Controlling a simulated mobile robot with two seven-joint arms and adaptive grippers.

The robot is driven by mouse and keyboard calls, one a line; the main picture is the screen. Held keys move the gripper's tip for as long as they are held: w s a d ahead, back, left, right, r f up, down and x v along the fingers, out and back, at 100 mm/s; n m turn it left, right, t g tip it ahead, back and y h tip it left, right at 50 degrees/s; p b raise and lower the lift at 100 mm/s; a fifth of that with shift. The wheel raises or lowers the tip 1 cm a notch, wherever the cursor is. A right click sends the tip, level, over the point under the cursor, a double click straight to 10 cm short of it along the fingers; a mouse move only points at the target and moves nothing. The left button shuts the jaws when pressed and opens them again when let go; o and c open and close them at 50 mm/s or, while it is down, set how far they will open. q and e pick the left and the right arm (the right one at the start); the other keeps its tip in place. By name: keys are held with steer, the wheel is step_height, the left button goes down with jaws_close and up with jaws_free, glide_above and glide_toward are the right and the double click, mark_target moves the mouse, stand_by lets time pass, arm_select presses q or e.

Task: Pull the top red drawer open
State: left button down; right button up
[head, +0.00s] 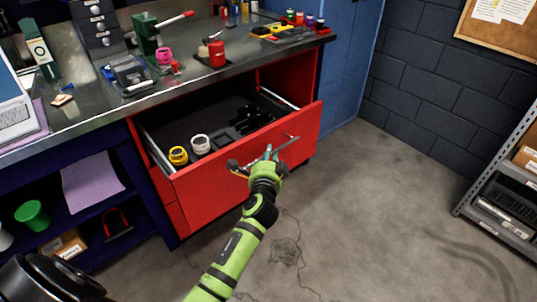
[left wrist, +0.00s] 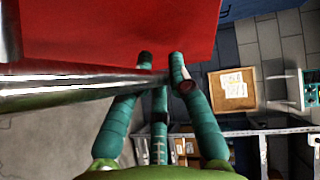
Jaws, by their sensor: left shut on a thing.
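The top red drawer (head: 225,171) of the bench is pulled well out, and its inside shows in the head view. It holds a yellow roll (head: 178,156), a white roll (head: 200,144) and black tools in a dark tray. My left gripper (head: 266,156) is at the drawer front, shut on the metal bar handle (head: 285,147). In the left wrist view the teal fingers (left wrist: 160,75) close around the shiny handle (left wrist: 70,85), with the red drawer front (left wrist: 110,30) just beyond. My right gripper is not in view.
The bench top (head: 100,105) carries a green vise, a red can (head: 217,54) and several small items. A shelf with a green cup (head: 33,214) is at the left. A grey rack (head: 500,170) stands at the right. The concrete floor (head: 370,215) between is clear.

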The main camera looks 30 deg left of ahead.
arm_select(q)
steer(key=c, duration=1.4)
jaws_free()
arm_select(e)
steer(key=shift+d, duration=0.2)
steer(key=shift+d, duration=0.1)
arm_select(q)
steer(key=v, duration=1.2)
